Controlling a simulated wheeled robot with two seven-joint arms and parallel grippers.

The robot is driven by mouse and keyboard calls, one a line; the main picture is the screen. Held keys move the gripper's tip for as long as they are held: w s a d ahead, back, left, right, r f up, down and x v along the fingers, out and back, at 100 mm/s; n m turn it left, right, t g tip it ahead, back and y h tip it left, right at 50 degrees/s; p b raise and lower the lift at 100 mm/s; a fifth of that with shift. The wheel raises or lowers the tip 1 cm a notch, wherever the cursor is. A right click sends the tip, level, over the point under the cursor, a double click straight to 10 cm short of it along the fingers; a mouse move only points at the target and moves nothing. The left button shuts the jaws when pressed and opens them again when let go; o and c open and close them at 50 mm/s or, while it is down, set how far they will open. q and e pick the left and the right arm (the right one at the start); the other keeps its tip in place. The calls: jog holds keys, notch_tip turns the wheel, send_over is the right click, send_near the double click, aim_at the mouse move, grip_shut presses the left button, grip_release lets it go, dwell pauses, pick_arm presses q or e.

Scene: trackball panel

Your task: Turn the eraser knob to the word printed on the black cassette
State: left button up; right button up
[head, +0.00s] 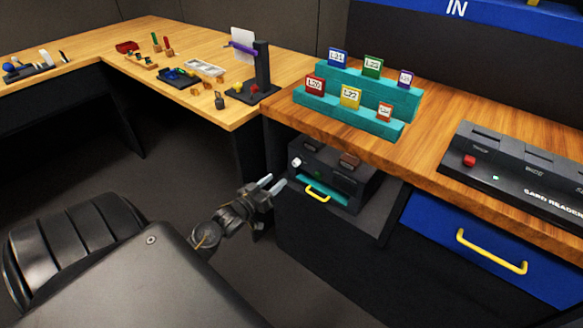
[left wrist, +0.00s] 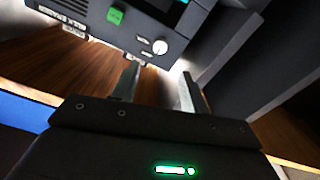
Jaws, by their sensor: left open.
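A black box (head: 345,190) with a white round knob (head: 296,162) on its front sits on a low shelf below the wooden counter. I take this knob to be the eraser knob. The knob also shows in the left wrist view (left wrist: 159,47), beyond the fingertips; the words around it are too small to read. My left gripper (head: 268,184) is open and empty, a little in front of and below the knob, apart from it. It also shows in the left wrist view (left wrist: 158,80). No cassette is clearly black; a dark piece (head: 312,145) on the box top is unclear. My right gripper is out of view.
A teal stepped rack (head: 345,118) holds several coloured, labelled cassettes on the counter. The box has a yellow handle (head: 317,195) below a teal strip. A card reader (head: 515,170) stands right, above a blue drawer (head: 480,245). The counter edge overhangs near the box.

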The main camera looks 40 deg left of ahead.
aim_at(294, 164)
pick_arm(q)
jog(key=w, duration=0.9)
jog(key=shift+w+a, duration=0.1)
jog(key=shift+w, duration=0.25)
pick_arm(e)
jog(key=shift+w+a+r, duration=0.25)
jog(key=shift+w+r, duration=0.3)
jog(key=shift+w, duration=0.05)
pick_arm(q)
grip_shut()
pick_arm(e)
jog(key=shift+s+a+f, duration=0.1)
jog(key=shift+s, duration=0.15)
